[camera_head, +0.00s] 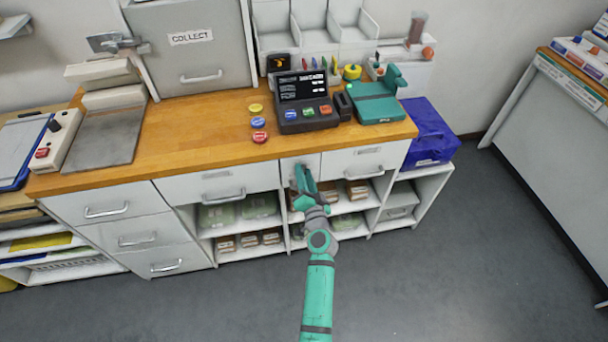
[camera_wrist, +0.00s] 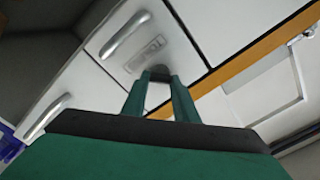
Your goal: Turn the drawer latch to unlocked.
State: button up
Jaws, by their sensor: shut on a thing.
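My gripper (camera_head: 301,178) reaches the narrow white panel (camera_head: 289,166) between two drawers, just under the wooden counter edge. In the wrist view my gripper (camera_wrist: 157,84) has its two green fingers close together against the white front. A small dark piece, the drawer latch (camera_wrist: 158,74), shows between the fingertips, and the fingers are shut on it. The fingers hide most of the latch, so I cannot tell its turn position. The right drawer (camera_head: 338,163) and the left drawer (camera_head: 215,186) both look closed.
A wooden counter (camera_head: 195,130) runs above the drawers. On it stand a black terminal (camera_head: 305,118), a green device (camera_head: 374,107) and coloured buttons (camera_head: 258,122). Open shelves with boxes (camera_head: 357,189) lie below. A blue crate (camera_head: 428,130) stands at the right; the floor in front is clear.

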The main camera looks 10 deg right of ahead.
jog(key=shift+d+f+m, duration=0.1)
jog(key=shift+m, duration=4.1)
jog(key=o, duration=1.1)
jog(key=shift+c, duration=0.2)
jog(key=shift+s, duration=0.1)
jog(key=s, duration=1)
jog(key=shift+s, duration=0.35)
